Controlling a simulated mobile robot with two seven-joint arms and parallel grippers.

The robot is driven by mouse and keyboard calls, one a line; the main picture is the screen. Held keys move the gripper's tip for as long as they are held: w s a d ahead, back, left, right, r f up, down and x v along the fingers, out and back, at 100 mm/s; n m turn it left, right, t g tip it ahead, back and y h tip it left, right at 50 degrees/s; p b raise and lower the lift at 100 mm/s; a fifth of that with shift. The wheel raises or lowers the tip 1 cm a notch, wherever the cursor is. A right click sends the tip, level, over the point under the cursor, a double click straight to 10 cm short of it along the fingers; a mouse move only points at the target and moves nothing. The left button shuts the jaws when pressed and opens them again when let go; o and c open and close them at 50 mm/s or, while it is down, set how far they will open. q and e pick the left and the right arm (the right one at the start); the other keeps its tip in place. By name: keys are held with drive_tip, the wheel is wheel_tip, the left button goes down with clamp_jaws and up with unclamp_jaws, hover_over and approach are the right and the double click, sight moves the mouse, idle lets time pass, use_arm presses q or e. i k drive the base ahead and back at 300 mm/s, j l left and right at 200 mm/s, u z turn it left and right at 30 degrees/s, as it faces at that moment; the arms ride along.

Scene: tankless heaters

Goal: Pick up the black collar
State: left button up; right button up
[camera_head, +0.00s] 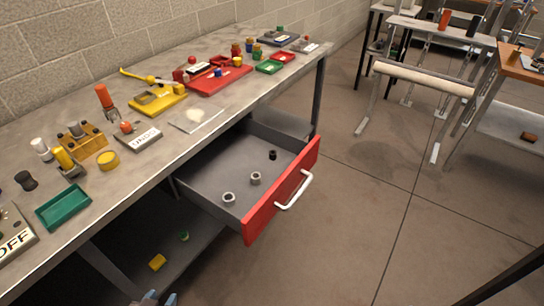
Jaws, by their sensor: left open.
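A small black collar (272,155) sits on the floor of the open red-fronted drawer (284,194), near its back right. Two grey collars stand in the same drawer, one in the middle (255,178) and one nearer the front left (228,198). My left gripper (158,298) just enters at the bottom edge, well below and left of the drawer. Only its tips show; they are open, apart from any collar. My right gripper is not in view.
The workbench (215,135) holds a yellow tool (157,98), a red tray (219,80), a green tray (63,207) and a black knob-like piece (26,181). The drawer's white handle (295,191) sticks out over open floor. A yellow piece (157,262) lies on the lower shelf.

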sight(272, 153)
drive_tip(key=i+l+u, duration=0.2)
drive_tip(key=l+u, duration=0.2)
drive_tip(key=i+l+u, duration=0.15)
drive_tip(key=l+u, duration=0.3)
drive_tip(key=j, duration=0.15)
